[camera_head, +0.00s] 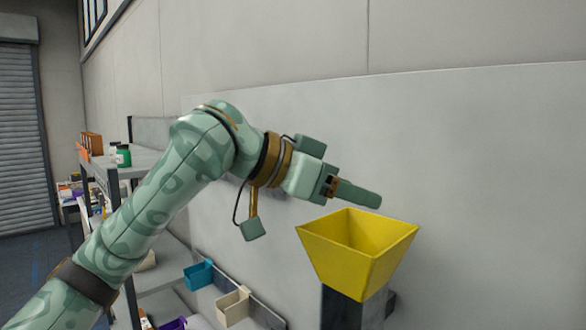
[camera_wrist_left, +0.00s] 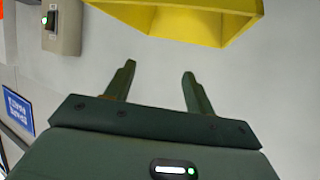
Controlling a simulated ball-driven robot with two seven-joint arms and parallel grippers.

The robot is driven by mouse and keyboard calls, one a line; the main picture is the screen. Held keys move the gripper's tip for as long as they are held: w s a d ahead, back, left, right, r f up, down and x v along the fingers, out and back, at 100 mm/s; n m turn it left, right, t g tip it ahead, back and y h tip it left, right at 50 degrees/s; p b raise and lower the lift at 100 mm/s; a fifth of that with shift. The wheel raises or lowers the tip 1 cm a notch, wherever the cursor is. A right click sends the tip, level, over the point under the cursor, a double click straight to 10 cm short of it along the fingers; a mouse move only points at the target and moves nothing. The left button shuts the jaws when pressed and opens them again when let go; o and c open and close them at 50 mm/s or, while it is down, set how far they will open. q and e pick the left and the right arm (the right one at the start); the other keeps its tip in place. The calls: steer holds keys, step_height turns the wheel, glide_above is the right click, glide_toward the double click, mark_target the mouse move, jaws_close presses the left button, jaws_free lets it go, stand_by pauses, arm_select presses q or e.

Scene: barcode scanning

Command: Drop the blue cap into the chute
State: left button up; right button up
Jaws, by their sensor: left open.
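The chute has a yellow square funnel (camera_head: 352,262) on a dark post at the right of the head view. Its rim (camera_wrist_left: 215,35) also shows at the top of the left wrist view. My left gripper (camera_head: 372,200) reaches in from the left, just above and behind the funnel's far rim. In the left wrist view the two fingers of my left gripper (camera_wrist_left: 158,80) stand apart with nothing between them. I see no blue cap in either view. The inside bottom of the funnel is hidden. My right gripper is not in view.
A shelf (camera_head: 140,162) with a green bottle (camera_head: 123,156) stands at the left behind my arm. A blue bin (camera_head: 198,274) and a cream bin (camera_head: 233,307) hang lower down. A grey box with a green light (camera_wrist_left: 62,28) is at upper left in the wrist view.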

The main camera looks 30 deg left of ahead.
arm_select(q)
steer(key=b+v, duration=0.2)
steer(key=v, duration=1.4)
steer(key=shift+a, duration=0.15)
steer(key=shift+s+f, duration=0.1)
